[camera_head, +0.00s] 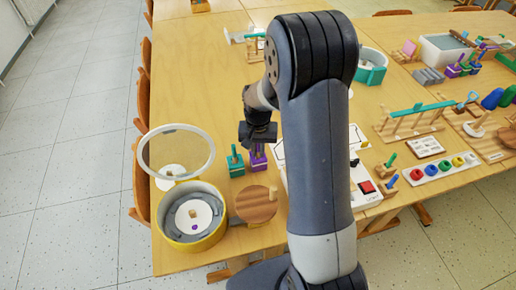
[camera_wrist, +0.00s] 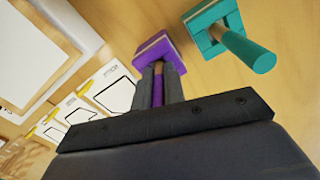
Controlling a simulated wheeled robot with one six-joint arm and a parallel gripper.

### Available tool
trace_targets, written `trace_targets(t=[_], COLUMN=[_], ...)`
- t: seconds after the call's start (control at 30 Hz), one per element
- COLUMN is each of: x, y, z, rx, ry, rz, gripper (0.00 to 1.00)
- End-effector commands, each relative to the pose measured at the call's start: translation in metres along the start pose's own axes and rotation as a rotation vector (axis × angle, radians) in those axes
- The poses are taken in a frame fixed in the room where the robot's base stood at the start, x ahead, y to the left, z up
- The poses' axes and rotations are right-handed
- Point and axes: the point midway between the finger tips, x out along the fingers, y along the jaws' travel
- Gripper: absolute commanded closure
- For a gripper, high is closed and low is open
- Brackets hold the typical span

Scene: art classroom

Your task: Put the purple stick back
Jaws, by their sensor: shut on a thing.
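My gripper (camera_head: 257,146) points down over the left part of the table. In the wrist view its fingers (camera_wrist: 159,80) are shut on a purple stick (camera_wrist: 158,92). A purple block (camera_wrist: 152,48) with a pale band lies right at the fingertips. The purple block (camera_head: 258,160) also shows under my gripper in the head view. A teal block (camera_head: 236,167) with an upright teal stick (camera_wrist: 246,50) stands just left of the purple block in the head view.
A yellow round container (camera_head: 222,228) with a raised clear lid (camera_head: 176,152) stands at the front left. A round wooden board (camera_head: 256,205) lies in front of the purple block. White printed cards (camera_wrist: 84,108) lie beside it. My arm hides part of the table.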

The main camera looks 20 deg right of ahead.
Motion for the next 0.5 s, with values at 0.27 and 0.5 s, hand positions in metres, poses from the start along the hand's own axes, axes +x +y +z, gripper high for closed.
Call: trace_targets(t=[0.27, 0.5], x=[0.0008, 0.0004], y=[0.0, 0.0], z=[0.0001, 0.0001], rx=[0.0, 0.0], ry=[0.0, 0.0], rz=[0.0, 0.0], gripper=[0.68, 0.67])
